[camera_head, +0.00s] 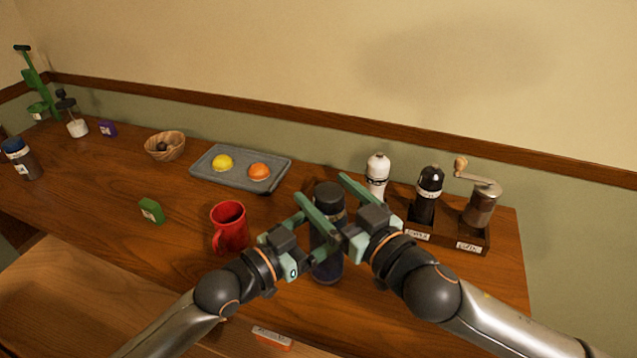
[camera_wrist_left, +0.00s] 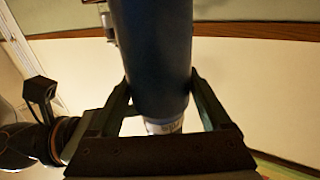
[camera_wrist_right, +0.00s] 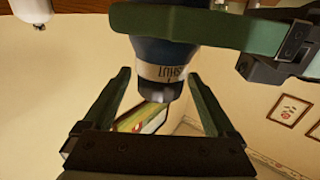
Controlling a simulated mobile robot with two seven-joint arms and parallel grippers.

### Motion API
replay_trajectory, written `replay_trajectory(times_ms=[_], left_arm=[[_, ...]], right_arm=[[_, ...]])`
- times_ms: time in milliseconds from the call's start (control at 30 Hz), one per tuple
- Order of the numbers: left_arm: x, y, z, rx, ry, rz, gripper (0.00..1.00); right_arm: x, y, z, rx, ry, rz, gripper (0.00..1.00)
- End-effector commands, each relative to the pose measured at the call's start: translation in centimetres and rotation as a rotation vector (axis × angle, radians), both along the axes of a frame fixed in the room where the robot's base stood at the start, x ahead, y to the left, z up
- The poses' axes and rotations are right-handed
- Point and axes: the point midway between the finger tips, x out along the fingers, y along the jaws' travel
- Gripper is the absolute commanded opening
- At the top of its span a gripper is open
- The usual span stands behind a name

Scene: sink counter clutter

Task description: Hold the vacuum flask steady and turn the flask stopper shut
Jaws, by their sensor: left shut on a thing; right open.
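The vacuum flask (camera_head: 328,268) is dark blue and stands upright near the table's front edge, behind both grippers. Its dark stopper (camera_head: 328,193) is on top. My left gripper (camera_head: 318,246) is shut on the flask's body, which fills the space between its fingers in the left wrist view (camera_wrist_left: 150,60). My right gripper (camera_head: 337,208) is open around the stopper's level. In the right wrist view the stopper (camera_wrist_right: 158,88) lies between the spread fingers, with a gap on each side. A pale band with lettering, one word seeming to read SHUT, circles the flask's top.
A red mug (camera_head: 230,228) stands close left of my left gripper. White (camera_head: 377,172) and black (camera_head: 428,190) mills and a crank grinder (camera_head: 481,205) stand to the right. A grey tray (camera_head: 210,177) holds yellow and orange fruits. A green box (camera_head: 151,210) lies left.

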Motion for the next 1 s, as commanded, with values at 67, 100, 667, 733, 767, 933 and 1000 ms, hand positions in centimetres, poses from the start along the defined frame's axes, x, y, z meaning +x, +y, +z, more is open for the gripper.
replay_trajectory(times_ms=[67,100,667,733,767,933,1000], left_arm=[[0.0,0.0,-0.1,0.001,0.001,0.000,0.00],[0.0,0.0,-0.1,0.001,0.001,0.000,0.00],[0.0,0.0,-0.1,0.001,0.001,0.000,0.00],[0.0,0.0,-0.1,0.001,0.001,0.000,0.00],[0.0,0.0,-0.1,0.001,0.001,0.000,0.00],[0.0,0.0,-0.1,0.001,0.001,0.000,0.00],[0.0,0.0,-0.1,0.001,0.001,0.000,0.00]], right_arm=[[0.9,0.7,0.1,0.001,-0.002,0.000,0.91],[1.3,0.9,0.0,0.001,-0.002,0.001,0.91],[2.4,1.8,0.0,0.001,-0.001,0.001,0.83],[2.4,1.7,0.0,0.001,-0.001,0.001,0.76],[2.4,1.7,0.0,0.001,-0.001,0.001,0.72],[2.3,1.7,0.0,0.000,0.000,0.001,0.53],[2.3,1.7,0.0,0.000,0.000,0.001,0.45]])
